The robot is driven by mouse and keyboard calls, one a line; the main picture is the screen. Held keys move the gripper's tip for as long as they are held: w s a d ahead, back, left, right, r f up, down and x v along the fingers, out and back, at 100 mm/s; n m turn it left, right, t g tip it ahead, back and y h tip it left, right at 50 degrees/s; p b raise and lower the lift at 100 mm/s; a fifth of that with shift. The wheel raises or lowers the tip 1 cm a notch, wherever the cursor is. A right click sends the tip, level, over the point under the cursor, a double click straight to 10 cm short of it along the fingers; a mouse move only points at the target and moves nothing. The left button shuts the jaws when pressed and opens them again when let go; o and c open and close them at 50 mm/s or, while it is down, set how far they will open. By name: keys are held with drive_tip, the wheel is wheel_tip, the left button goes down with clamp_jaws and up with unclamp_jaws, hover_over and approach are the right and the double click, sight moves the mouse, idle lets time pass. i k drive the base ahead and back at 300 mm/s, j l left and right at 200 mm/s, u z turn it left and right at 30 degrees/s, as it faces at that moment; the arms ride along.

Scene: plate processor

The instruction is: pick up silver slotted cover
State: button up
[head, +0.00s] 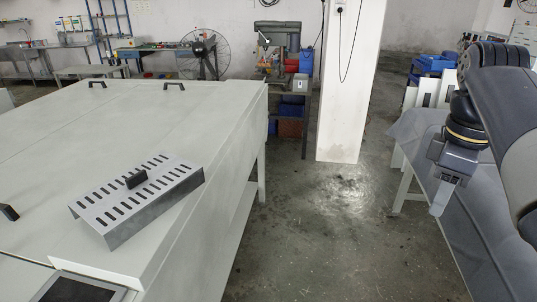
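The silver slotted cover (157,205) lies on the white machine top at the left, near its right edge. It is a bent metal cover with two rows of dark slots and a black handle (136,179) on top. My gripper (438,204) points down at the right side, over the edge of a grey table, far from the cover. Its fingers show only from the side, and whether they are open or shut is unclear. Nothing is visible between them.
The white machine (225,125) fills the left, with other black handles (174,87) on its top and a dark opening (75,291) at the front. The grey table (428,160) stands at right. A white pillar (348,90) rises beyond. The floor between machine and table is clear.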

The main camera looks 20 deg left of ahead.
sight(124, 204)
drive_tip(key=i+u, duration=0.6)
drive_tip(key=u, duration=0.2)
drive_tip(key=i+l+u, duration=0.1)
drive_tip(key=i+u, duration=0.25)
drive_tip(key=i+l+u, duration=0.2)
drive_tip(key=u, duration=0.2)
drive_tip(key=i+u, duration=0.2)
drive_tip(key=u, duration=0.25)
drive_tip(key=i+u, duration=0.2)
drive_tip(key=u, duration=0.2)
drive_tip(key=i+l+u, duration=0.15)
drive_tip(key=u, duration=0.3)
drive_tip(key=i+l+u, duration=0.15)
drive_tip(key=u, duration=0.25)
